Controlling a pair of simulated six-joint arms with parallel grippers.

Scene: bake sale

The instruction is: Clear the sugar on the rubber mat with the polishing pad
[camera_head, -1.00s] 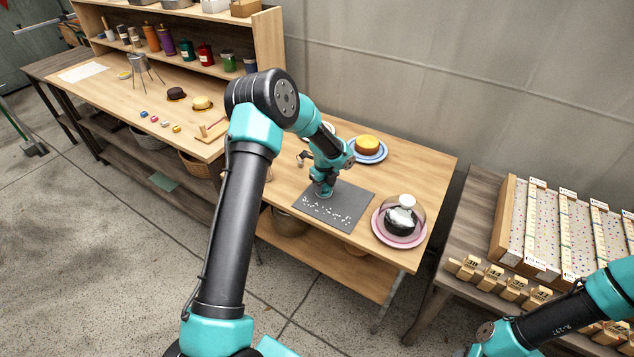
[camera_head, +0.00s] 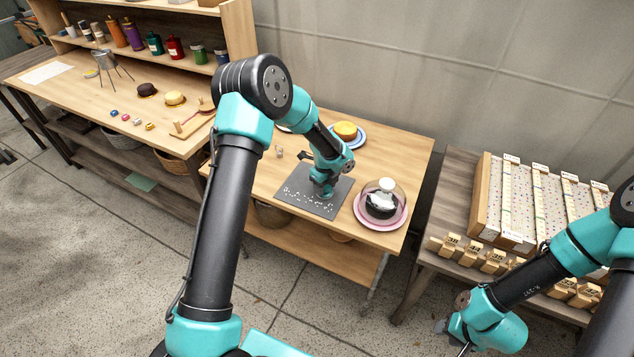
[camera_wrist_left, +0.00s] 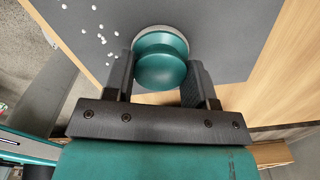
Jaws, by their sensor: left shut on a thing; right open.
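The dark grey rubber mat (camera_head: 340,204) lies on the wooden table, and white sugar bits (camera_head: 297,198) are scattered over its left and front part. In the left wrist view some sugar (camera_wrist_left: 102,38) shows at the upper left, apart from the pad. My left gripper (camera_head: 324,192) points down over the mat, shut on the polishing pad. The pad (camera_wrist_left: 160,68) has a round teal knob and a pale rim, and sits between the fingers at the mat's surface; whether it presses on the mat I cannot tell. My right gripper (camera_head: 452,330) is at the lower right, away from the table.
A cake under a glass dome on a pink plate (camera_head: 381,222) stands right of the mat. A yellow cake on a blue plate (camera_head: 346,133) is behind it. A small cup (camera_head: 279,152) stands at the back left.

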